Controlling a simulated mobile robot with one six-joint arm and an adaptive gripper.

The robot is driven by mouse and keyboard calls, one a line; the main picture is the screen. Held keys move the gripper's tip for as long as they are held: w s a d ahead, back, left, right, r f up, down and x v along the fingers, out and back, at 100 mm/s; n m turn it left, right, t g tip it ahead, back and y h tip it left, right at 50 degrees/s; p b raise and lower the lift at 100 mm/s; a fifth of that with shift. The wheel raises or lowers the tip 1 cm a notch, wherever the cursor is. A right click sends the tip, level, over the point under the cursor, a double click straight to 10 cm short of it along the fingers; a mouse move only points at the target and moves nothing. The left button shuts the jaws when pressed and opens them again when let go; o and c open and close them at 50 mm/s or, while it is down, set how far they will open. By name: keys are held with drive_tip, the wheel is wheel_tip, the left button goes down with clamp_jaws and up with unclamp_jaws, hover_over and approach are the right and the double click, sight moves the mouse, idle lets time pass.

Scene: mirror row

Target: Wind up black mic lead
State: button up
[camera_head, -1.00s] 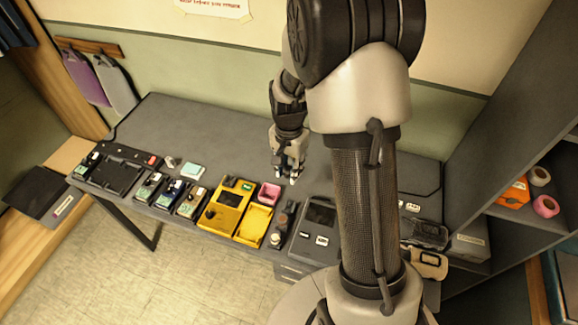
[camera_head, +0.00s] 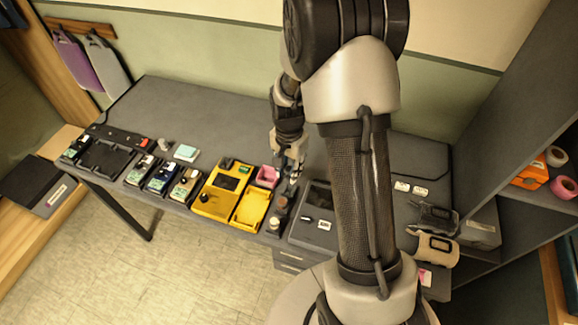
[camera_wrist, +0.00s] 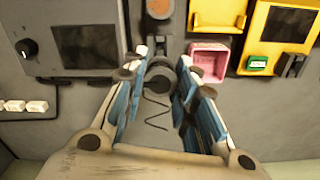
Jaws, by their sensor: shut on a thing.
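The black mic lead (camera_wrist: 156,112) shows in the wrist view as a thin, zigzag dark wire between my fingers. It runs from a dark, rounded piece (camera_wrist: 159,80) between the fingertips. My gripper (camera_wrist: 160,72) has its blue-padded fingers closed around this piece, a finger on each side. In the head view my gripper (camera_head: 291,166) is low over the desk, just right of the pink tray. The lead is too small to make out there, and the fingers partly hide the held piece in the wrist view.
The pink tray (camera_head: 267,176) and yellow units (camera_head: 221,189) stand left of my gripper. A grey unit with a dark screen (camera_head: 313,229) stands to its right, and small dark items (camera_head: 281,206) in front. The desk's back left (camera_head: 200,115) is clear.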

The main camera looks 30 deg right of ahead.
drive_tip(key=shift+f+b, duration=1.7)
drive_tip(key=shift+f, duration=1)
drive_tip(key=shift+f, duration=0.1)
drive_tip(key=shift+f+b, duration=0.7)
drive_tip(key=shift+f, duration=0.35)
drive_tip(key=m, duration=0.9)
drive_tip(key=shift+p, duration=0.35)
drive_tip(key=m, duration=0.4)
drive_tip(key=shift+m, duration=0.4)
drive_tip(key=m, duration=0.4)
drive_tip(key=shift+m, duration=0.3)
drive_tip(key=o, duration=1)
